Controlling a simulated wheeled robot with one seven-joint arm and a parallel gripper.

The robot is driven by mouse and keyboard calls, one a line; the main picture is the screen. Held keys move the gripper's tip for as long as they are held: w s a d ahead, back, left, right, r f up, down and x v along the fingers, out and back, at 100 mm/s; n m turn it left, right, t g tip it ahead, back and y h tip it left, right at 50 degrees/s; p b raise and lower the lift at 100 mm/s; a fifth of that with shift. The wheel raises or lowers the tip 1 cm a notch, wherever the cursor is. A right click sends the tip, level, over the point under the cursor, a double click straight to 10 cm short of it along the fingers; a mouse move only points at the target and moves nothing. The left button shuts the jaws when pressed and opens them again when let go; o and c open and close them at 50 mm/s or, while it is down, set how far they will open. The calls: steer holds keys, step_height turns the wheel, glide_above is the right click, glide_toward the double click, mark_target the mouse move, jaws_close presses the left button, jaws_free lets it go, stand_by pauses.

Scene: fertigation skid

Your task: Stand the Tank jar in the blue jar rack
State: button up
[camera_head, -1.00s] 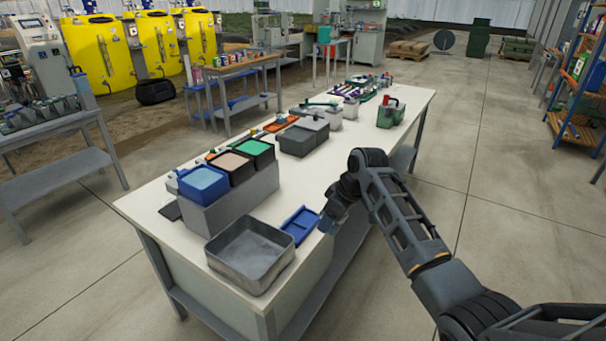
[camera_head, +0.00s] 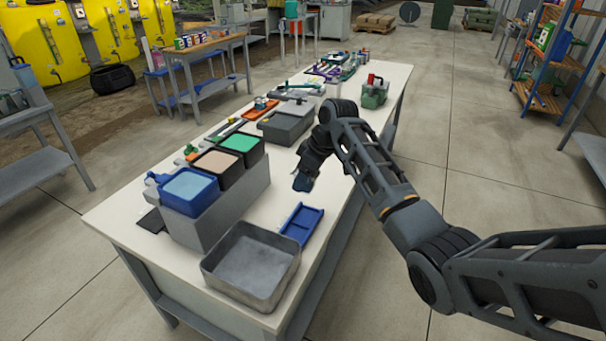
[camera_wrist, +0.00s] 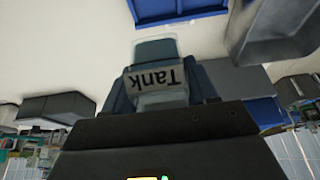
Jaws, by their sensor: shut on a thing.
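The blue jar rack (camera_head: 302,224) lies flat on the white table, right of the grey metal bin; part of it shows at the top of the wrist view (camera_wrist: 180,9). My gripper (camera_head: 304,180) is above the table, farther along it than the rack and apart from it. It is shut on the Tank jar (camera_wrist: 156,49), a pale blue-grey jar whose "Tank" label reads upside down in the wrist view. In the head view the jar is small and dark at the fingertips, so its tilt is hard to tell.
The empty grey metal bin (camera_head: 250,267) stands beside the rack. A raised grey stand (camera_head: 240,201) carries blue, tan and green-filled bins behind. A grey box (camera_head: 286,123) and a green carrier (camera_head: 374,93) stand farther along. The tabletop between the rack and grey box is clear.

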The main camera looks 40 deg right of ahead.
steer(key=shift+f+b, duration=3.7)
steer(key=shift+f, duration=0.6)
steer(key=shift+f+b, duration=0.4)
steer(key=shift+f, duration=0.6)
steer(key=o, duration=1.2)
steer(key=shift+r, duration=0.1)
step_height(320, 180, up, 9)
steer(key=p, duration=0.8)
